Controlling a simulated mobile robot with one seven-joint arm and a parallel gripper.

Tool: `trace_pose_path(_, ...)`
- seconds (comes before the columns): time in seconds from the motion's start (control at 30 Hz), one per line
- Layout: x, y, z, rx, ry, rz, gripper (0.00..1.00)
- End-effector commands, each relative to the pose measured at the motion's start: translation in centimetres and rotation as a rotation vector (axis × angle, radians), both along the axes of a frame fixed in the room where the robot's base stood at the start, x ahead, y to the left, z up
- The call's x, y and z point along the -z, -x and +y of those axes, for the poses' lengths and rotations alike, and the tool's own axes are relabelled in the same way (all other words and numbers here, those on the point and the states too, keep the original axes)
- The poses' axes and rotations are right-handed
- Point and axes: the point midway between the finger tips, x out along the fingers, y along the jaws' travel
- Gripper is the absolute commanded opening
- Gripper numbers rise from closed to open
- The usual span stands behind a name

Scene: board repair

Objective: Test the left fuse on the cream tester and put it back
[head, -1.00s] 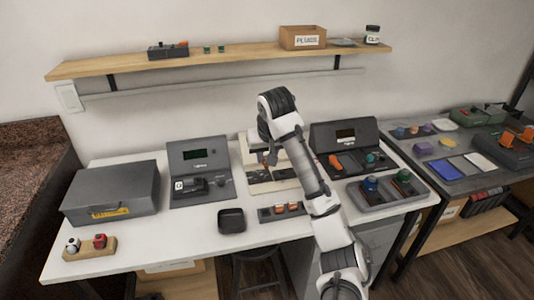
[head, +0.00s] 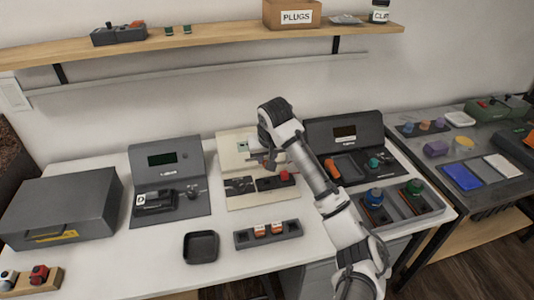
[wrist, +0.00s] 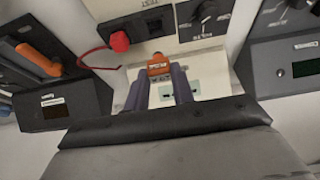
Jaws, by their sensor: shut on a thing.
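The cream tester (head: 237,200) stands in the middle of the white table, with a small green display (head: 243,146) on its upright back. My gripper (head: 262,162) is over the tester, partly hidden by my own wrist in the head view. In the wrist view my gripper (wrist: 170,88) is shut on an orange fuse (wrist: 158,66), close above the cream panel. I cannot tell whether the fuse touches the tester. The dark fuse holder (head: 242,241) lies in front of the tester. Two orange-and-white fuses sit in its middle and right; its left end looks empty.
The tester carries a dial block (head: 239,187) and a red-knobbed block (head: 284,177), with a red wire (wrist: 85,60) beside it. Dark testers stand left (head: 172,211) and right (head: 343,133). A black tray (head: 201,247) and a grey case (head: 65,205) are to the left.

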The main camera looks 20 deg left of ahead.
Motion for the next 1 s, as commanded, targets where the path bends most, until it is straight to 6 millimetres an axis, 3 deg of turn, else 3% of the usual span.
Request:
trace_pose_path(0.7,5.0,0.0,0.0,0.0,-0.001,0.002,0.01)
trace_pose_path(1.0,5.3,0.0,0.0,0.0,0.0,0.0,0.01)
